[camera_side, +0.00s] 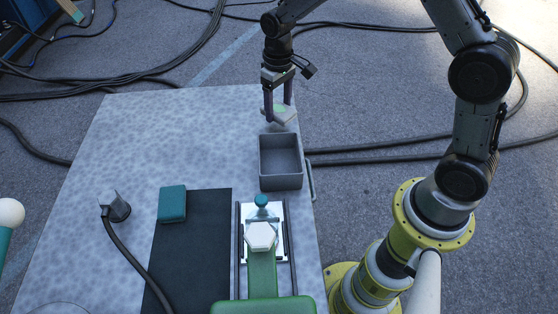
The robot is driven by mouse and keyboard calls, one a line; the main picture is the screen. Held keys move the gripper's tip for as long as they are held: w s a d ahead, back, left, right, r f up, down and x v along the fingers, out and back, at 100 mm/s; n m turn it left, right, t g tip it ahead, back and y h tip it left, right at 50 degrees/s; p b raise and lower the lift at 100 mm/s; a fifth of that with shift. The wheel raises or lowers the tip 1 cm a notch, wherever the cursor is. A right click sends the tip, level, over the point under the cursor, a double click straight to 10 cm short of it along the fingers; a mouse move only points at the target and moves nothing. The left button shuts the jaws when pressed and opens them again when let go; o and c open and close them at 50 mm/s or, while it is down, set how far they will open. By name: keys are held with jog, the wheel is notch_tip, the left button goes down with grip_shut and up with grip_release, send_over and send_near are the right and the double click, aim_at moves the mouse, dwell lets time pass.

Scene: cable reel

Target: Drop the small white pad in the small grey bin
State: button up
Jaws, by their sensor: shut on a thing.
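The small white pad (285,117) is pale with a greenish patch on top. My gripper (279,112) points down and is shut on it, with one finger on either side. The pad is near the far right part of the table, just beyond the bin's far rim in the picture. I cannot tell its exact height. The small grey bin (281,187) is an open box on the table, and the part of its inside that shows looks empty.
A teal block (172,203) lies on a black mat (190,258). A metal fixture with a white hexagonal knob (261,236) and green lever stands nearer than the bin. A grey plug (116,207) with a cable is at left. The table's (150,135) far left is clear.

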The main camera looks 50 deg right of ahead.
jog(key=shift+r, duration=0.1)
notch_tip(320, 180, up, 14)
jog(key=s+a+m, duration=0.8)
jog(key=s+a, duration=0.2)
jog(key=a, duration=0.1)
jog(key=shift+m, duration=0.5)
jog(key=shift+a+f, duration=0.15)
jog(key=shift+f, duration=5.15)
jog(key=o, duration=1.5)
